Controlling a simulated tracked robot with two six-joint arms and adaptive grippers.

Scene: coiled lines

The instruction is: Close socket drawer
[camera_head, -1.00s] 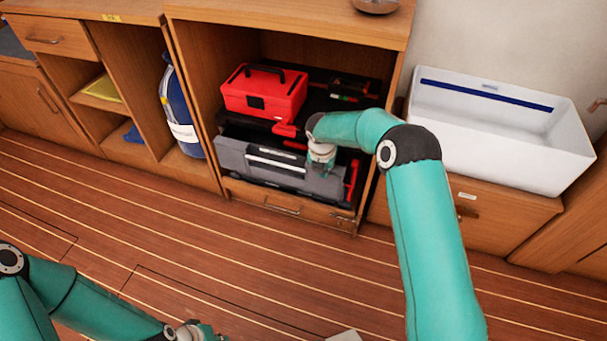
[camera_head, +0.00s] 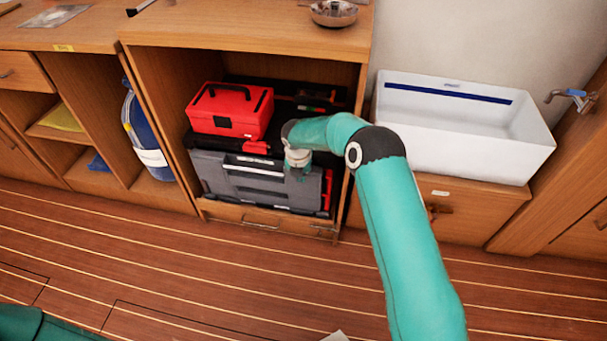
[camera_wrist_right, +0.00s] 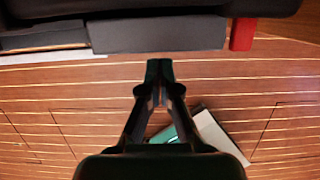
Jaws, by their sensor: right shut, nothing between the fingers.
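The grey socket drawer front (camera_head: 235,178), with a pale handle bar, sits low in the open wooden cabinet bay under a black tool chest (camera_head: 220,143). In the right wrist view the grey front (camera_wrist_right: 155,36) spans the top, with a red part at its right end. My right gripper (camera_head: 297,172) is at the right part of the drawer front; its fingertips are partly hidden in the head view. In the right wrist view my right gripper (camera_wrist_right: 159,72) is shut and empty. Whether it touches the drawer cannot be told. My left gripper is out of view.
A red toolbox (camera_head: 230,110) stands on the chest. The wooden cabinet (camera_head: 250,35) frames the bay, with a wooden drawer (camera_head: 265,219) below. The striped floor in front is largely clear.

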